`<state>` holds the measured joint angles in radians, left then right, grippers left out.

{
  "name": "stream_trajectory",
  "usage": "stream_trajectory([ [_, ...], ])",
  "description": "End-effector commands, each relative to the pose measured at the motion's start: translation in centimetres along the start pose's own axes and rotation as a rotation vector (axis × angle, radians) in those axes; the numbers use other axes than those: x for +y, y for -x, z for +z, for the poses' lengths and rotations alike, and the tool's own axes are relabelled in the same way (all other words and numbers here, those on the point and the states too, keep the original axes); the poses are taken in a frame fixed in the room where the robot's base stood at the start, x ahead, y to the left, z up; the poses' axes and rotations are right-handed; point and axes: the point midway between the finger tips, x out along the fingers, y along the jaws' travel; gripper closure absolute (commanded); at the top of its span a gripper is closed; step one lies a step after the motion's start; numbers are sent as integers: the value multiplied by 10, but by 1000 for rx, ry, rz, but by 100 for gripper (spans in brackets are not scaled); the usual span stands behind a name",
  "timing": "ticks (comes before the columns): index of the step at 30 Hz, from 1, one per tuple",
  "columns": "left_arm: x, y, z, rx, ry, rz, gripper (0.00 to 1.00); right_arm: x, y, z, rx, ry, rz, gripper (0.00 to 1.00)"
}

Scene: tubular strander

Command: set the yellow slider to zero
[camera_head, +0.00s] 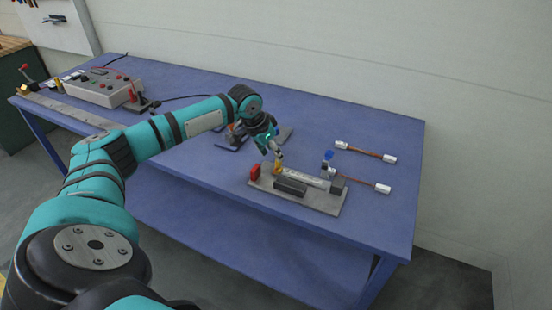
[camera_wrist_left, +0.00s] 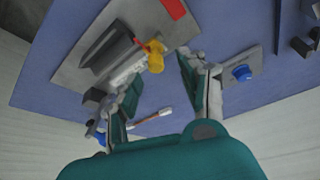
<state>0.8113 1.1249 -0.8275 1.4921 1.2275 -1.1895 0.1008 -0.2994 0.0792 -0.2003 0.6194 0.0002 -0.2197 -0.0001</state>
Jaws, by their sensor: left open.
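The yellow slider (camera_head: 277,167) sits near the left, red-block end of a grey plate fixture (camera_head: 325,204) on the blue table. A pale scale strip (camera_head: 310,180) runs from it to the right; its marks are too small to read. In the left wrist view the yellow slider (camera_wrist_left: 156,57) shows as a yellow knob beside the strip. My left gripper (camera_head: 276,149) is just above the slider in the head view. In the left wrist view its two fingers (camera_wrist_left: 155,85) are apart, with the slider just beyond the gap between them. My right gripper is not in view.
A red block (camera_head: 254,172) stands at the fixture's left end and a dark block (camera_head: 290,186) at its front. Two cables with white ends (camera_head: 365,152) lie to the right. A grey control box (camera_head: 103,87) stands at the far left.

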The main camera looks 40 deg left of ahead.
Motion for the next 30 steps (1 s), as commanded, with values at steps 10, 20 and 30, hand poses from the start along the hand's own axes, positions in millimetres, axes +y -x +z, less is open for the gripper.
stream_trajectory([
  [10, -1, 60, 0, 0, 1, -1, 57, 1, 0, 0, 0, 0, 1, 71],
  [20, -1, 68, 0, 0, 1, -1, 57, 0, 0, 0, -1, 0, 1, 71],
  [30, -1, 68, 0, 0, 1, 0, 57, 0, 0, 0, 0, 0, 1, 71],
])
